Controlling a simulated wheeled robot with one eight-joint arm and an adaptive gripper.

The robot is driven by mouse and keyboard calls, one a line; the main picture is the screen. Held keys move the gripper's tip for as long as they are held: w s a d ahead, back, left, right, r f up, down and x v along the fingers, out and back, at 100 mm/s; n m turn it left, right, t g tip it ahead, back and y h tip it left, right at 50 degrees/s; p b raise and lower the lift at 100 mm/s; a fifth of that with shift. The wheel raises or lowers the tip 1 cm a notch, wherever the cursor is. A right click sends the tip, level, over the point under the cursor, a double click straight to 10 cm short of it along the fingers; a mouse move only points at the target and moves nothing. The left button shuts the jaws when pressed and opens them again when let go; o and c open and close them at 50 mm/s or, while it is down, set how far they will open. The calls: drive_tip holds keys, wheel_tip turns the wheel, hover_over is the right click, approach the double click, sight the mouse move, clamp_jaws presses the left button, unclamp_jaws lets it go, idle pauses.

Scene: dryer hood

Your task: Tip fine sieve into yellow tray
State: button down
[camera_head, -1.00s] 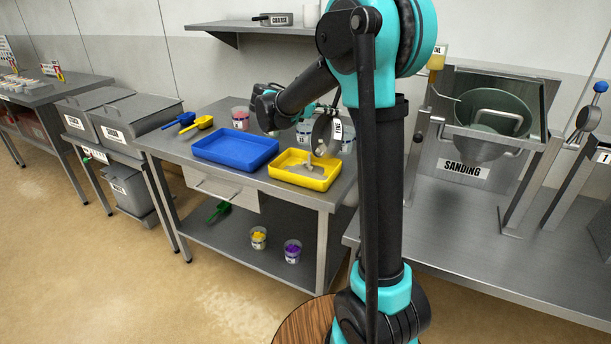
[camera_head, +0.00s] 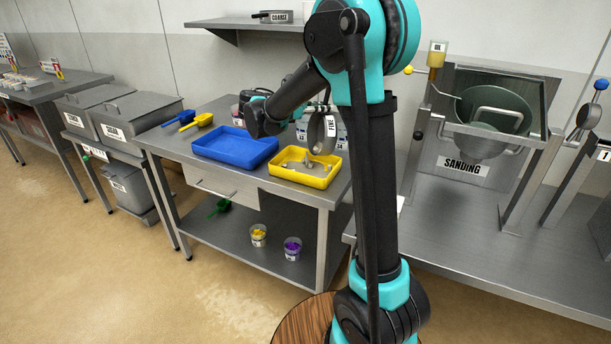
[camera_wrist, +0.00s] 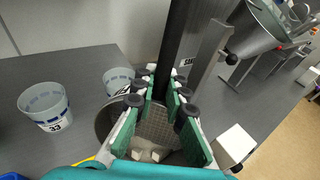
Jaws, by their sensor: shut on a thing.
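The fine sieve (camera_head: 318,138), a grey ring with a white FINE label (camera_head: 331,126), hangs on its edge, steeply tilted, above the yellow tray (camera_head: 333,184). My gripper (camera_wrist: 167,90) is shut on the sieve; in the wrist view its green-padded fingers cover part of the sieve's grey wall (camera_wrist: 107,120). Mesh and several pale lumps (camera_wrist: 150,150) show between the fingers; I cannot tell whether the lumps are in the sieve or below it. In the head view several grey lumps (camera_head: 308,162) show within the tray. My arm hides the gripper's detail there.
A blue tray (camera_head: 225,155) stands left of the yellow tray. Clear cups stand behind, one marked 33 (camera_wrist: 45,106). Blue and yellow scoops (camera_head: 203,120) lie at the back left. The sanding station (camera_head: 480,130) is on the right. Two cups stand on the lower shelf.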

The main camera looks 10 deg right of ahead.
drive_tip(key=shift+s+a+r+h, duration=0.15)
drive_tip(key=shift+a+h, duration=0.15)
drive_tip(key=shift+a, duration=0.25)
drive_tip(key=shift+s+a+r+t+h+p, duration=0.15)
drive_tip(key=shift+a+t+h+p, duration=0.35)
drive_tip(key=shift+a, duration=0.65)
drive_tip(key=shift+s+a+n+t+h, duration=0.15)
drive_tip(key=shift+a+n+t+h, duration=0.1)
drive_tip(key=shift+a+h, duration=0.6)
drive_tip(key=shift+s+a+n+t+h, duration=0.2)
drive_tip(key=shift+a+h, duration=0.35)
drive_tip(key=shift+a, duration=0.5)
drive_tip(key=shift+w, duration=0.1)
